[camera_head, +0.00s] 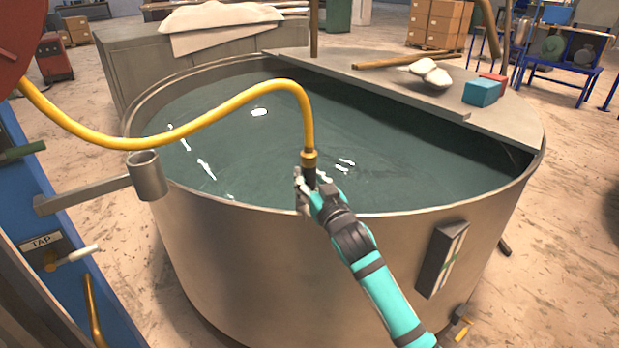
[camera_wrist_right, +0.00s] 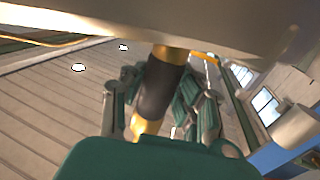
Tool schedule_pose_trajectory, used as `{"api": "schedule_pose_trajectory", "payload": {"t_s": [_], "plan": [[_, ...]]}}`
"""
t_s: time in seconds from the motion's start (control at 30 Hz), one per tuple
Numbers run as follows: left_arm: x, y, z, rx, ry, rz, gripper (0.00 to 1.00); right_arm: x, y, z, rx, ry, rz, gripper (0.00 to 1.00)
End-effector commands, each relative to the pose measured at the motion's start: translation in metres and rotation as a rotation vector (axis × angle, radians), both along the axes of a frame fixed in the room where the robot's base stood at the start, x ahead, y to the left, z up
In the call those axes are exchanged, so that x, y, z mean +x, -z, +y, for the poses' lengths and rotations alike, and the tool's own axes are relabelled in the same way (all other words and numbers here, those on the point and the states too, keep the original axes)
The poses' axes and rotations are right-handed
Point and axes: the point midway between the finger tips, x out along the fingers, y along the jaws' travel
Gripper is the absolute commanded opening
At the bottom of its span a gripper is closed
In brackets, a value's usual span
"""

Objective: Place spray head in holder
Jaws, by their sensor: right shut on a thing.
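My right gripper (camera_head: 306,190) is shut on the spray head (camera_head: 309,174), a dark grip with a brass collar at the end of a yellow hose (camera_head: 215,112). The hand is at the near rim of the round metal tank, and the hose arches up and left from it. In the right wrist view the spray head (camera_wrist_right: 162,86) sits between the fingers (camera_wrist_right: 160,112), dark with brass at both ends. The holder (camera_head: 147,176), a short grey metal cup on a bracket arm, is at the tank's left, apart from the spray head. My left gripper is not in view.
The water-filled tank (camera_head: 235,255) takes up the middle. A board (camera_head: 400,85) across its back bears a teal block (camera_head: 481,92), a red block and white lumps. A blue panel with a TAP label (camera_head: 42,243) and valve stands at left.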

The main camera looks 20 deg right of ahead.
Motion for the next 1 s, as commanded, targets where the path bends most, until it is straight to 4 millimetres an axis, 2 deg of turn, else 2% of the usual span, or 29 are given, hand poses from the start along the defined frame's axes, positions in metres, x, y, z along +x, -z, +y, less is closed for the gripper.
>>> {"api": "schedule_pose_trajectory", "payload": {"t_s": [0.2, 0.43, 0.47, 0.63, 0.87, 1.0], "plan": [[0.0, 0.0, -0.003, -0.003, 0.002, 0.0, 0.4, 0.0, -0.002, 0.0, -0.001, 0.0, -0.005, 0.0], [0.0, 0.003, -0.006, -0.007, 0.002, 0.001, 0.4, 0.0, 0.005, 0.0, -0.001, 0.001, -0.005, 0.0], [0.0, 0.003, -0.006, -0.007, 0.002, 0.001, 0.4, 0.0, 0.006, -0.001, -0.001, 0.001, -0.002, 0.29], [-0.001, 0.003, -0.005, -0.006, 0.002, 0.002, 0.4, 0.0, 0.005, 0.0, -0.001, 0.001, -0.002, 0.52], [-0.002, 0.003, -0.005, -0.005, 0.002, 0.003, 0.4, 0.0, 0.005, 0.0, -0.001, 0.001, -0.003, 0.52], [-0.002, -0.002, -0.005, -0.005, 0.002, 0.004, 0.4, 0.0, -0.004, 0.0, -0.002, 0.0, -0.005, 0.52]]}}
